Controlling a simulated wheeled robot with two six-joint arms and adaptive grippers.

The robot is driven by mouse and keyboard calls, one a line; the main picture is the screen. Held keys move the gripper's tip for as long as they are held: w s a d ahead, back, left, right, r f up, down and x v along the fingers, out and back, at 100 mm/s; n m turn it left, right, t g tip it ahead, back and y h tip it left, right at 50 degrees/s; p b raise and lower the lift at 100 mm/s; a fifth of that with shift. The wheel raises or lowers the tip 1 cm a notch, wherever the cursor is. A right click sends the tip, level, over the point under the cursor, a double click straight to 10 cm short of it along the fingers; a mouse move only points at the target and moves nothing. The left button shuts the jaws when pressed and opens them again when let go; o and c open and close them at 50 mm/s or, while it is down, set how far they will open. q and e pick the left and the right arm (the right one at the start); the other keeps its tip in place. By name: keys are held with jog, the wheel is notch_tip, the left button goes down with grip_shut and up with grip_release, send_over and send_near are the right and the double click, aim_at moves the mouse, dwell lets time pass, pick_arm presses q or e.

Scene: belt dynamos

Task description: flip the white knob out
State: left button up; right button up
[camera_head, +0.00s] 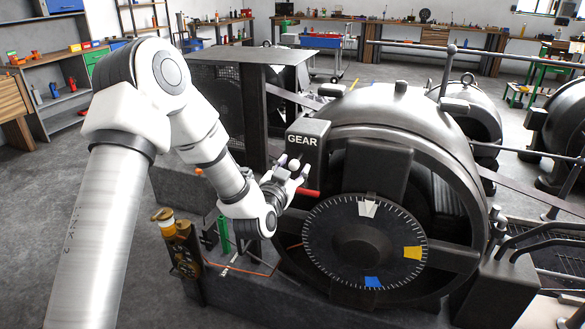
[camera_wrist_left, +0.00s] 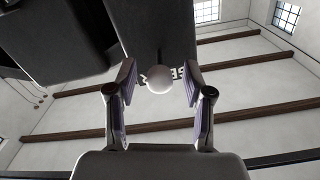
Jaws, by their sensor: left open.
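The white knob (camera_head: 294,164) is a small round ball just below the GEAR sign (camera_head: 302,140) on a dark box at the dynamo's upper left. My left gripper (camera_head: 289,172) is right at it in the head view. In the left wrist view the knob (camera_wrist_left: 158,79) sits between the two open fingers of my left gripper (camera_wrist_left: 158,100), with a gap on each side. The knob's stem is not clear, and part of the sign is hidden behind the knob in the wrist view. My right gripper does not show.
The large dark dynamo (camera_head: 400,120) has a graduated dial (camera_head: 350,215) with white, yellow and blue marks. A red handle (camera_head: 307,193) is just below my left gripper. A post with a yellow-topped fitting (camera_head: 166,228) stands at the lower left. Metal rails cross the right side.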

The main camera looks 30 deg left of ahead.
pick_arm(q)
jog(key=v, duration=0.7)
jog(key=shift+s, duration=0.2)
